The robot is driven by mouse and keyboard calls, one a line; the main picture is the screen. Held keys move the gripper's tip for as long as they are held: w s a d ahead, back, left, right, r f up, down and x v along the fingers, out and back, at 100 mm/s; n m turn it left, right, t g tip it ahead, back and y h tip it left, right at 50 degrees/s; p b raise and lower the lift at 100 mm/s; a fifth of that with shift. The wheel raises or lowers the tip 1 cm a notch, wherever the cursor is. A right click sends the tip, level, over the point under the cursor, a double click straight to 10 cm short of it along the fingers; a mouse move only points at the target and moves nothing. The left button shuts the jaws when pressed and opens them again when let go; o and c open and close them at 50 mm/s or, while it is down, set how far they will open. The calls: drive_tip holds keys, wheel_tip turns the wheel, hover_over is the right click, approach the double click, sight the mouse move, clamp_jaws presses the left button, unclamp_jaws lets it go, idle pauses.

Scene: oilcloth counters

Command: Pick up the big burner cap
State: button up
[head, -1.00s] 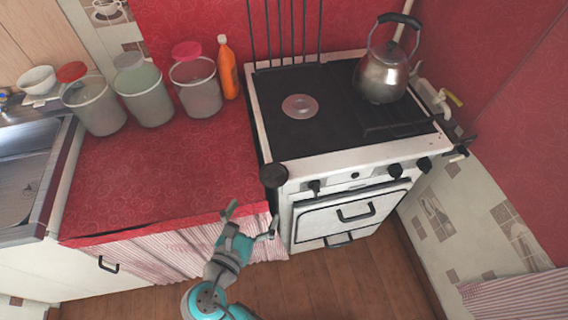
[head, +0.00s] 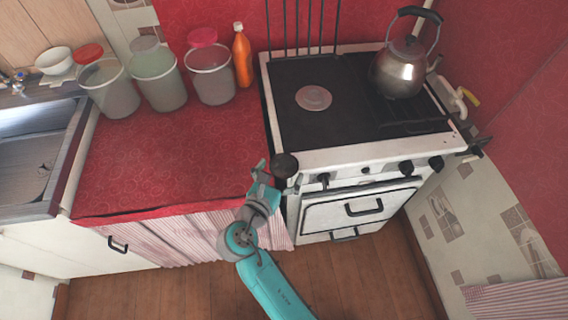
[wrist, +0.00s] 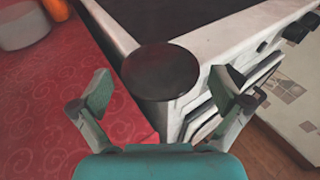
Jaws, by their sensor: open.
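The big burner cap is a dark round disc (head: 285,165) at the front left corner of the stove, beside the red counter's edge. In the wrist view the cap (wrist: 160,70) lies flat ahead, between the lines of my two fingers. My gripper (head: 279,177) is open and empty, close to the cap on its near side. In the wrist view my gripper (wrist: 164,92) has its fingers spread wider than the cap, and I cannot tell whether either touches it. What supports the cap is hidden beneath it.
The white stove (head: 340,157) has a pale round burner plate (head: 313,97) and a steel kettle (head: 399,70). Several lidded jars (head: 210,80) and an orange bottle (head: 242,58) line the back of the red counter (head: 180,160). The counter's front is clear.

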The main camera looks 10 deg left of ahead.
drive_tip(key=shift+r, duration=0.1)
drive_tip(key=c, duration=1.2)
